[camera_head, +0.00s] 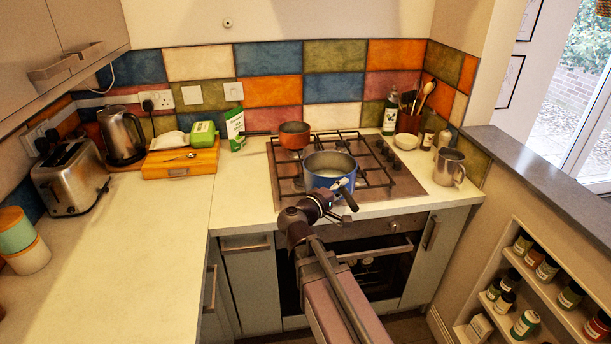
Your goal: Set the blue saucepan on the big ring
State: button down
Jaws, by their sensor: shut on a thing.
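The blue saucepan (318,180) is upright at the front of the gas hob (408,185), left of the hob's middle. My gripper (342,188) is at the pan's near right side, shut on the pan, apparently at its handle, which my gripper mostly hides. I cannot tell whether the pan's base touches the grate or hangs just above it. The pan and my arm hide part of the front burners, and which ring is the big one is not clear. An orange saucepan (294,137) stands at the hob's back left, its handle pointing left.
A wooden box (180,163), kettle (122,137) and toaster (70,181) are on the left.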

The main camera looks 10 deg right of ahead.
aim_at(313, 166)
jog(key=shift+a, duration=0.1)
jog(key=shift+m, duration=0.3)
jog(key=shift+s+a, duration=0.25)
jog(key=shift+a, duration=1.1)
jog(key=shift+s+a, duration=0.25)
jog(key=shift+a, duration=1.05)
jog(key=w, duration=0.5)
jog(key=w+f+b, duration=0.1)
jog(key=w, duration=0.4)
jog(key=w+b, duration=0.1)
jog(key=w, duration=0.3)
jog(key=shift+w+f, duration=0.15)
jog(key=shift+w, duration=0.35)
